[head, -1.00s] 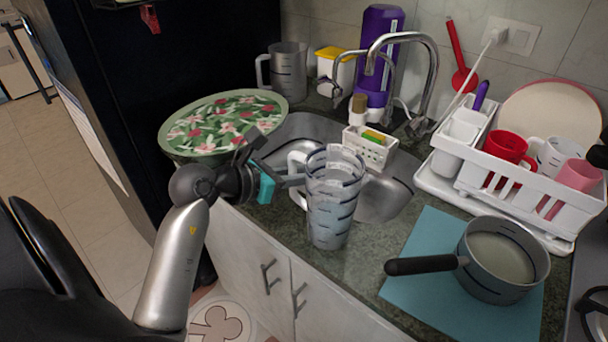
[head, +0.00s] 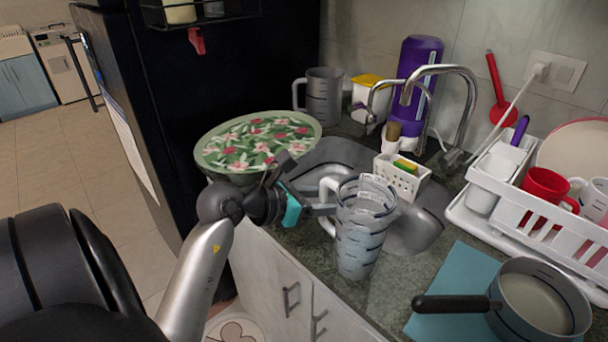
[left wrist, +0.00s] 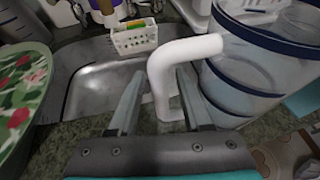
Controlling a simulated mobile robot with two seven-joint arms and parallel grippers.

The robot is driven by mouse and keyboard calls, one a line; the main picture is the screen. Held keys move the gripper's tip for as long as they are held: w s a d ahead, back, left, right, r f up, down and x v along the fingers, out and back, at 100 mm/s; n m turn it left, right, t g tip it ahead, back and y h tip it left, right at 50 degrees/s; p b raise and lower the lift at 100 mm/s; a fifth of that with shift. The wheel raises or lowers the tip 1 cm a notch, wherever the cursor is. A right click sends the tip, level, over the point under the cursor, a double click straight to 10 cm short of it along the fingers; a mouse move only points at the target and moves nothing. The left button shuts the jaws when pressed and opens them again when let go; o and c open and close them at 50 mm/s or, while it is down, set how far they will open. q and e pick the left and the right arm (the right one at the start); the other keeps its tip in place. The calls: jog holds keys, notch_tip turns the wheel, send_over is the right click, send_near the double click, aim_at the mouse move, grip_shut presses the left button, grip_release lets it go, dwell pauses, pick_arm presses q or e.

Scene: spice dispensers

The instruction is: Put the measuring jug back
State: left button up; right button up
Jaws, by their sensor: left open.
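The measuring jug (head: 362,232) is clear with dark markings and a white handle, and stands upright on the counter by the sink's front edge. Its handle (left wrist: 162,85) shows in the left wrist view on the jug's left side. My left gripper (head: 322,209) is at the handle in the head view. In the left wrist view the gripper's fingers (left wrist: 160,98) are apart, with the lower part of the handle between them; I cannot tell whether they touch it. A second, grey jug (head: 322,97) stands at the back by the wall. My right gripper is out of view.
A floral-covered bowl (head: 214,163) sits left of the sink (head: 420,232). A white sponge caddy (head: 402,181) and the tap (head: 468,110) are behind the jug. A dish rack (head: 500,180) and a pot (head: 545,305) on a blue mat (head: 455,275) lie to the right.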

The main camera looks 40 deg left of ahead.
pick_arm(q)
jog(key=v, duration=1.1)
jog(key=shift+p, duration=0.35)
